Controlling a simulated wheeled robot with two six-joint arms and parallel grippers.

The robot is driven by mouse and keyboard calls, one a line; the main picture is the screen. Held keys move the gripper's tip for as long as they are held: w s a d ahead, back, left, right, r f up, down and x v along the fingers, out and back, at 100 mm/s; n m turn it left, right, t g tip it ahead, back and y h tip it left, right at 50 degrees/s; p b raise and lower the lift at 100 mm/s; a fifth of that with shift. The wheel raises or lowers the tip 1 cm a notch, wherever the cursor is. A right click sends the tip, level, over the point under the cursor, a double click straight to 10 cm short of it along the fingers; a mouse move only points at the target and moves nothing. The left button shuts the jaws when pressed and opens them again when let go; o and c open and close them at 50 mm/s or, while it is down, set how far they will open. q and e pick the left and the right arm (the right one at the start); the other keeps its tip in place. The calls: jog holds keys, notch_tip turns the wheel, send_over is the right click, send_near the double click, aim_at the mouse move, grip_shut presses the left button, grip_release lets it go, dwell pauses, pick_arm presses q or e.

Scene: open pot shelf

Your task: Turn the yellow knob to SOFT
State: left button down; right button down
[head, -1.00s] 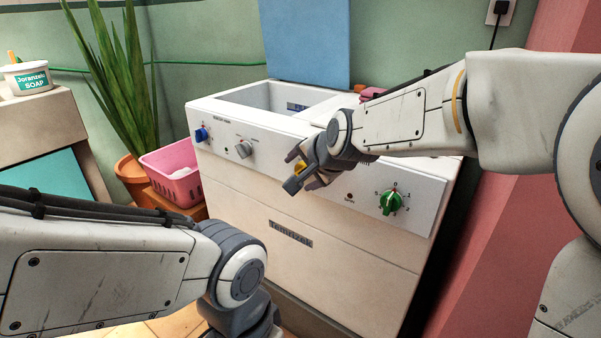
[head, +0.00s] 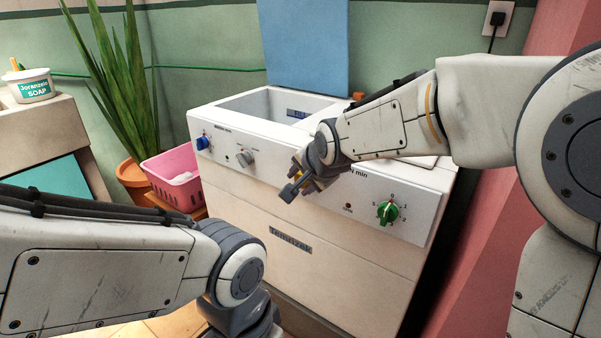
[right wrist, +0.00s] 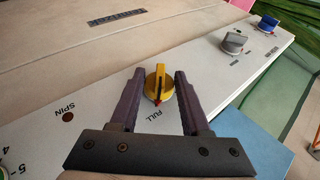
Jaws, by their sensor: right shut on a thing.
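The yellow knob (right wrist: 158,84) sits on the white front panel of the washing machine. It stands between the two fingers of my right gripper (right wrist: 155,95) in the right wrist view, and the gripper is shut on it. The knob's red mark points at the printed word FULL. The word SOFT cannot be seen in any view.
The washing machine panel (head: 330,190) also bears a blue knob (head: 202,142), a grey knob (head: 244,158) and a green knob (head: 387,212). A pink basket (head: 172,180) and a potted plant (head: 130,170) stand left of it. A pink wall is on the right.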

jog(key=n+g+h+p, duration=0.1)
jog(key=g+h+p, duration=0.1)
jog(key=p, duration=0.5)
jog(key=a+g+h+p, duration=0.1)
jog(key=g+h+p, duration=0.1)
jog(key=h+p, duration=0.2)
jog(key=w+n+g+h+p, duration=0.1)
jog(key=g+h+p, duration=0.2)
jog(key=p, duration=0.7)
jog(key=shift+a+r+n+h, duration=0.2)
jog(key=shift+r+n+h, duration=0.15)
jog(key=shift+h, duration=0.15)
jog(key=shift+f+g+h+p, duration=0.25)
jog(key=shift+g+h+p, duration=0.25)
jog(key=shift+a+f+n+g+h, duration=0.15)
jog(key=shift+n+g+h, duration=0.25)
jog(key=shift+h, duration=0.7)
jog(key=shift+c, duration=1.9)
grip_release()
